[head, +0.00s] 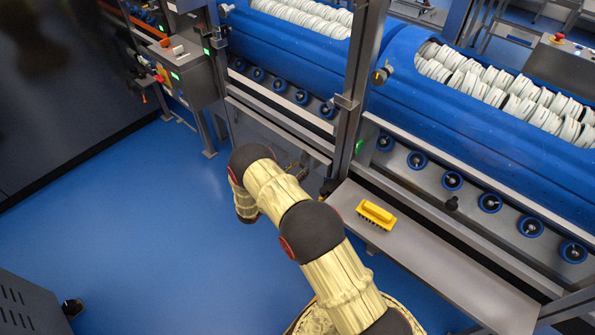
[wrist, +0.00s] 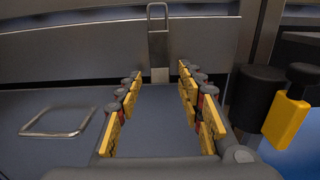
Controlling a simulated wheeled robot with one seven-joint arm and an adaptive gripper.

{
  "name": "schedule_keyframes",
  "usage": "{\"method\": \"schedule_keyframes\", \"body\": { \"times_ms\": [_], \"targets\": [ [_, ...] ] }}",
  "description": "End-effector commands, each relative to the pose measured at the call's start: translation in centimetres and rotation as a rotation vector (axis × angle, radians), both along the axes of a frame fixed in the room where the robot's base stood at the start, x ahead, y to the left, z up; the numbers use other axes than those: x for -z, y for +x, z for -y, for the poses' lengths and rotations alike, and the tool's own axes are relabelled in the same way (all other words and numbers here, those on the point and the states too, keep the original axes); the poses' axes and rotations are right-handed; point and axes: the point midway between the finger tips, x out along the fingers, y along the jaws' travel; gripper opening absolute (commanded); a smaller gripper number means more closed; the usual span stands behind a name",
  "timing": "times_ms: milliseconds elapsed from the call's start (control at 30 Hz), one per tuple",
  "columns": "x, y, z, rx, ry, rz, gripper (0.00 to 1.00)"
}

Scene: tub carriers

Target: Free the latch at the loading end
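The latch (wrist: 158,50) shows in the wrist view at top centre. It is a narrow upright metal piece with a wire loop at its top, set against a grey panel (wrist: 75,52). My gripper (wrist: 160,84) points at it with its two yellow-padded fingers wide apart. Nothing is between the fingers, and the latch stands beyond the fingertips, apart from them. In the head view my arm reaches toward the machine's lower front, and it hides most of my gripper. I cannot make out the latch there.
A flat metal loop (wrist: 58,121) lies left of my fingers; a black cylinder (wrist: 256,97) and yellow block (wrist: 286,122) stand close on the right. A yellow brush (head: 376,213) lies on the grey shelf (head: 425,250). A post (head: 352,100) rises nearby. Blue floor at left is clear.

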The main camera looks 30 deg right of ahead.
Motion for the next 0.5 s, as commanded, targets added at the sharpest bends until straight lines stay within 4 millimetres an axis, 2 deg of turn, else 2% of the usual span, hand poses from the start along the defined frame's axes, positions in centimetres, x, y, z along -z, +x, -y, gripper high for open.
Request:
{"method": "schedule_keyframes", "body": {
  "times_ms": [67, 500],
  "targets": [
    [-0.02, 0.01, -0.01, 0.000, 0.000, 0.000, 0.38],
    [-0.01, 0.00, -0.03, 0.000, 0.000, 0.000, 0.13]
  ]
}}
